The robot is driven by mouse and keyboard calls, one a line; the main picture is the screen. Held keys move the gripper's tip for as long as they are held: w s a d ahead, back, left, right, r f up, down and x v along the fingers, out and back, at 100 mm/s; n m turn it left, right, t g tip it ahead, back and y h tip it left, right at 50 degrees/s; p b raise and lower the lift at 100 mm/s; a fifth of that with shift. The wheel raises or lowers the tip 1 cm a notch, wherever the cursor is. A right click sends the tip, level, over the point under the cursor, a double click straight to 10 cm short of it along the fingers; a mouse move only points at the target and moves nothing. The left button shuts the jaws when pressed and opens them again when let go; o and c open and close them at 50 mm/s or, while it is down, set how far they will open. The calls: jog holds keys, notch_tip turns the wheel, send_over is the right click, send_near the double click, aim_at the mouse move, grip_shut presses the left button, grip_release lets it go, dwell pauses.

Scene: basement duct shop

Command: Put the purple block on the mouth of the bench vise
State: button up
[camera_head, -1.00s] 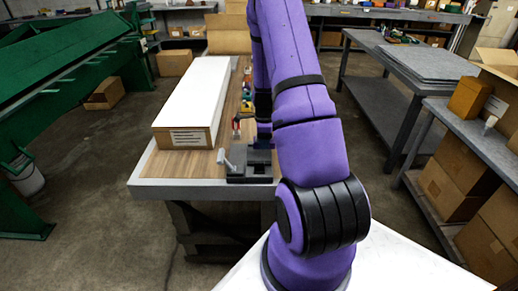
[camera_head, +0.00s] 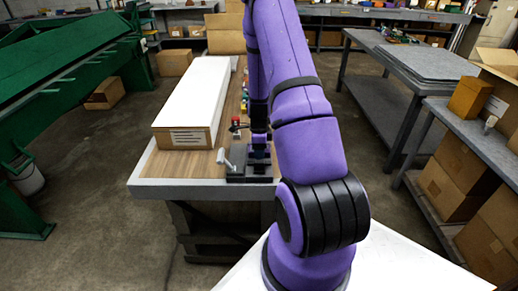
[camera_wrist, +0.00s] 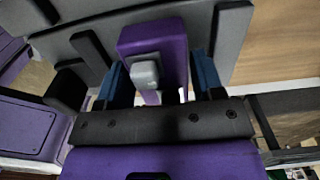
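The purple block (camera_wrist: 152,36) shows in the wrist view between the two blue fingers of my gripper (camera_wrist: 162,78), with the fingers close along its sides. A small light grey piece (camera_wrist: 146,73) covers part of the block's near face. Grey and dark surfaces, apparently the vise, lie under and around the block; whether it touches them I cannot tell. In the head view the dark bench vise (camera_head: 238,170) sits at the near right corner of the wooden workbench. My gripper (camera_head: 260,152) points down over its right part. The block cannot be made out clearly there.
A long white-topped box (camera_head: 190,105) lies on the workbench (camera_head: 175,165) left of the vise. A small red-topped item (camera_head: 236,124) and other small things stand behind the vise. A grey table (camera_head: 400,75) is at right, a green machine (camera_head: 60,60) at left.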

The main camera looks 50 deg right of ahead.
jog(key=shift+o, duration=1)
notch_tip(320, 180, up, 12)
jog(key=s+a+r+n+t, duration=0.25)
jog(key=a+r+n, duration=1.05)
jog(key=a+r, duration=0.7)
jog(key=s+a+r+n+t, duration=0.1)
jog(key=s+a+r+n, duration=0.4)
jog(key=s+n, duration=0.2)
jog(key=s+a+r+n+t, duration=0.1)
jog(key=s+a+r+n, duration=0.5)
jog(key=s+n, duration=0.2)
jog(key=shift+s+t, duration=0.35)
jog(key=shift+s, duration=0.25)
